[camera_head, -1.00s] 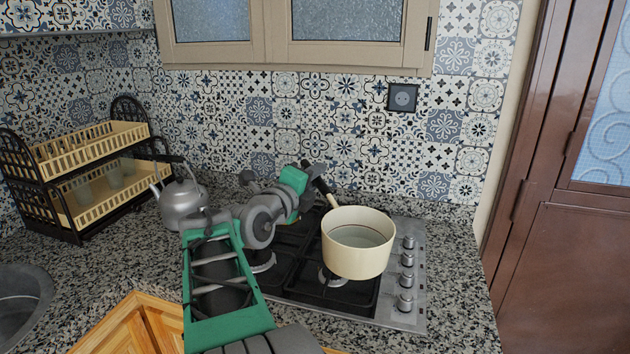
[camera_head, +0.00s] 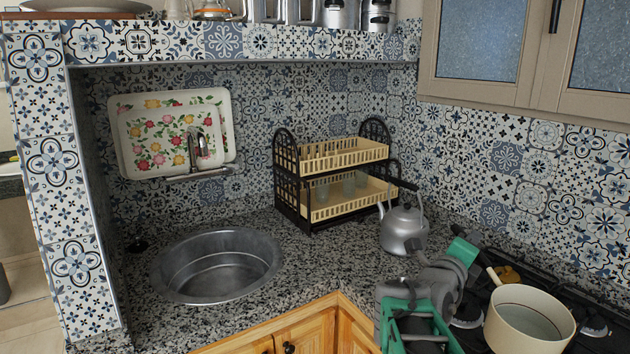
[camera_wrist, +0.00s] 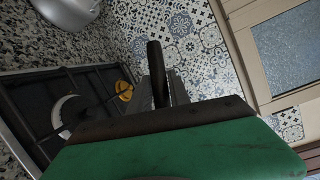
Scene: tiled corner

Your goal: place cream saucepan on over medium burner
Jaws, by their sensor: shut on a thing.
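The cream saucepan (camera_head: 515,335) is at the lower right of the head view, above the black gas hob (camera_head: 475,335). It looks upright, and its rim faces up. Its handle points to the upper left, towards my gripper (camera_head: 480,255). In the wrist view my gripper (camera_wrist: 163,92) is shut on the dark end of the handle (camera_wrist: 155,60); the pan body is outside that view. One burner (camera_head: 467,314) shows to the left of the pan and another (camera_head: 596,326) to its right. The pan hides part of the hob, and I cannot tell whether it touches the grates.
A grey kettle (camera_head: 403,232) stands left of the hob, near my arm. A dish rack (camera_head: 292,190) with glasses stands behind it. A round sink (camera_head: 215,265) is at the left. The tiled wall (camera_head: 560,185) rises behind the hob. Counter between sink and kettle is clear.

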